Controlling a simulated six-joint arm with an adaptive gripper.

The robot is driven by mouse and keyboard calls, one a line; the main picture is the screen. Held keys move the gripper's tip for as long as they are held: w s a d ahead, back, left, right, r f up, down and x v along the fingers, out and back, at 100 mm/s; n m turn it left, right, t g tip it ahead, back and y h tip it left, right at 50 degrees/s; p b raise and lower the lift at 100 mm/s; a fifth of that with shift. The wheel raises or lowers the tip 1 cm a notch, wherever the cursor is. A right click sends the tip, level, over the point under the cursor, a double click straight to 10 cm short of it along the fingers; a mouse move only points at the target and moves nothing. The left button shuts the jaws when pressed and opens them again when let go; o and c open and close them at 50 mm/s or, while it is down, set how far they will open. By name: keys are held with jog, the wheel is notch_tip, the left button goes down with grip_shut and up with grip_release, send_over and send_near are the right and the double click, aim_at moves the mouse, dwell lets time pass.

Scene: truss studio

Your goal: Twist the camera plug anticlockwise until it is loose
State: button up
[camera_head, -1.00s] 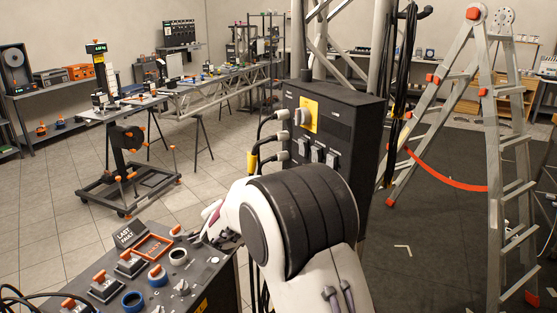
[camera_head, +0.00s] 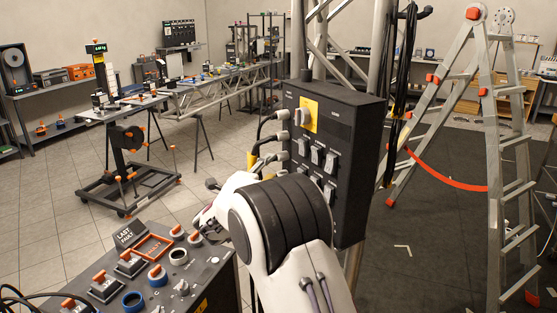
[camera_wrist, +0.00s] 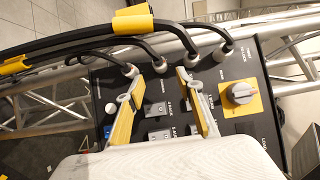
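The black panel (camera_head: 352,150) stands by the truss, with several cabled plugs along one edge. In the wrist view these plugs sit in a row, among them one at the left (camera_wrist: 130,70), a second (camera_wrist: 160,65), a third (camera_wrist: 191,58) and one at the right (camera_wrist: 222,52). I cannot read which is the camera plug. My gripper (camera_wrist: 160,79) is open, with wood-coloured pads. Its fingertips lie either side of the second plug in the picture, the right tip close to the third. I see no finger closed on a plug; contact is unclear. In the head view my arm hides the fingers.
Thick black cables with yellow sleeves (camera_wrist: 132,22) arch beside the plugs. A yellow-plated rotary switch (camera_wrist: 240,94) and several rocker switches (camera_wrist: 158,110) are on the panel. A control desk (camera_head: 150,260) stands at the lower left. A ladder (camera_head: 490,150) stands at the right.

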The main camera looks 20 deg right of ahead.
aim_at(278, 159)
jog(key=shift+w+d, duration=0.1)
dwell(0.3)
jog(key=shift+x, duration=3.75)
grip_shut()
